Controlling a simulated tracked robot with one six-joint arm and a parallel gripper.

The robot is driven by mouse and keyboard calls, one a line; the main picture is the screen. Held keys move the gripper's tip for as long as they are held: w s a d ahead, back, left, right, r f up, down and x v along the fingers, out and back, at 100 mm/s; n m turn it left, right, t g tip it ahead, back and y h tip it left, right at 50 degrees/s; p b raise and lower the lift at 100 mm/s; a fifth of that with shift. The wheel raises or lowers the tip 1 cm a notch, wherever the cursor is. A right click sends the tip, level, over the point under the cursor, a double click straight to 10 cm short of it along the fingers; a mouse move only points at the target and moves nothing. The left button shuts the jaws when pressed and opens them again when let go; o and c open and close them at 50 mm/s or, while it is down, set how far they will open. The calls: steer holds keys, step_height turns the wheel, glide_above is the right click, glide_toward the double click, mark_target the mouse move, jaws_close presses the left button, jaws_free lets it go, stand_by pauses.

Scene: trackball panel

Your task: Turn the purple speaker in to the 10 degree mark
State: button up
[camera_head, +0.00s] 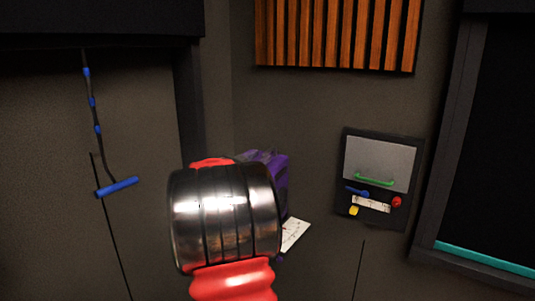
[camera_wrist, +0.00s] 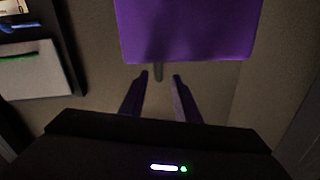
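The purple speaker (camera_head: 272,168) is on the wall in the middle of the head view, mostly hidden behind my arm. In the wrist view the purple speaker (camera_wrist: 187,30) fills the top middle, with a short dark stem (camera_wrist: 158,74) at its edge. My gripper (camera_wrist: 160,78) is open, its two fingers apart and pointing toward the speaker's edge and stem. Whether the fingers touch the speaker cannot be told. A white card with markings (camera_head: 295,235) is on the wall just below the speaker in the head view; its degree marks are too small to read.
A panel box (camera_head: 380,153) with a green handle (camera_head: 373,180), blue lever, red knob and yellow knob is to the right. A blue T-handle (camera_head: 117,187) hangs on a cord at left. Wooden slats (camera_head: 335,35) are above. A dark-framed opening is at far right.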

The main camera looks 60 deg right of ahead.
steer(key=d, duration=0.7)
steer(key=shift+s+d, duration=0.1)
steer(key=shift+s, duration=0.05)
steer(key=shift+c, duration=0.4)
jaws_close()
steer(key=shift+r, duration=0.1)
